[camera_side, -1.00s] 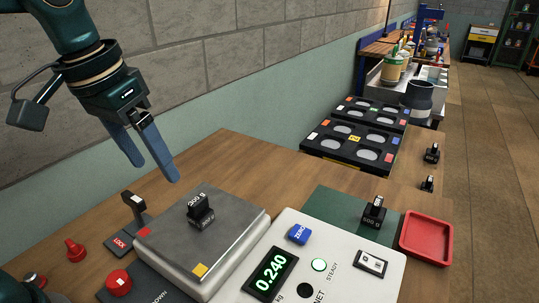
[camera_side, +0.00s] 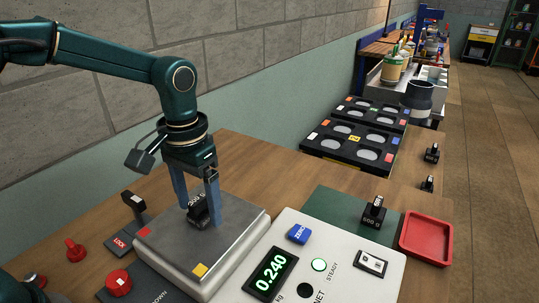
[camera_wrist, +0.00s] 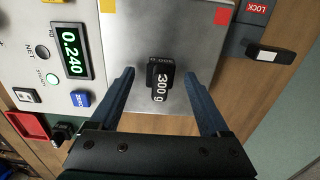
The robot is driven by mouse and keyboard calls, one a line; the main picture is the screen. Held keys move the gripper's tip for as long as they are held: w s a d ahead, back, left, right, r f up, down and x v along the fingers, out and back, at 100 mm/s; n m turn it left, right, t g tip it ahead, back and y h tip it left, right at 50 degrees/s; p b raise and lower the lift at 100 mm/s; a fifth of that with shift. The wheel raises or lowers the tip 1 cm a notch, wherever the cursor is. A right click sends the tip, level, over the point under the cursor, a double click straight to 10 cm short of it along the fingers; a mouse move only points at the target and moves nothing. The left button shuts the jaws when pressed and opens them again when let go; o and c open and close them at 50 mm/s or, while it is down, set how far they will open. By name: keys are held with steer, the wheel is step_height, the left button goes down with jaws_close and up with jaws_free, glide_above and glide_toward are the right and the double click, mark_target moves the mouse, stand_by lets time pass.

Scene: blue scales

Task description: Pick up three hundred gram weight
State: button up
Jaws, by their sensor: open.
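The black 300 g weight (camera_side: 199,212) stands on the grey scale plate (camera_side: 160,243). In the wrist view my gripper (camera_wrist: 163,90) is open, with a gap between each finger and the weight. The scale display (camera_side: 270,274) reads 0.240.
A black 500 g weight (camera_side: 374,212) stands on a green mat (camera_side: 322,204) beside a red tray (camera_side: 427,238). Black trays with round recesses (camera_side: 350,142) lie farther back. A lock lever (camera_side: 135,205) and red knobs (camera_side: 118,283) sit left of the plate.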

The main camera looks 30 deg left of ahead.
steer(key=shift+f, duration=0.2)
jaws_close()
steer(key=shift+r, duration=0.2)
